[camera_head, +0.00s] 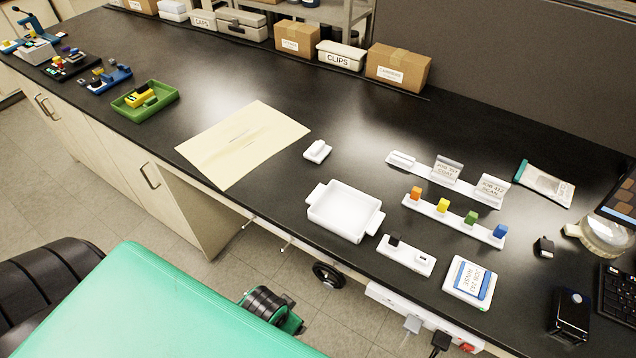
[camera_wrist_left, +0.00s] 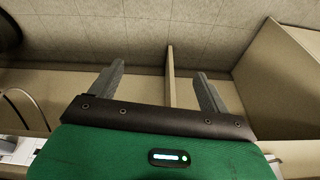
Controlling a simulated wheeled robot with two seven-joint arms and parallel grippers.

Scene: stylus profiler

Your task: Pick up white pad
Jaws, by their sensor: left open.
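A small white pad-like block (camera_head: 317,151) with a raised top lies on the black bench top, just right of the large cream sheet, in the head view. It stands apart from other things. My left gripper (camera_wrist_left: 160,72) shows in the left wrist view, its two grey fingers spread with nothing between them. Behind the fingers are floor tiles and beige cabinet panels; no pad shows there. Neither gripper can be made out in the head view, and my right gripper is in neither view.
A white tray (camera_head: 344,211) stands right of the block, near the bench's front edge. A cream sheet (camera_head: 243,143) lies left of it. White racks with coloured blocks (camera_head: 454,219) are farther right. Boxes (camera_head: 398,68) line the back. Bare bench lies behind the block.

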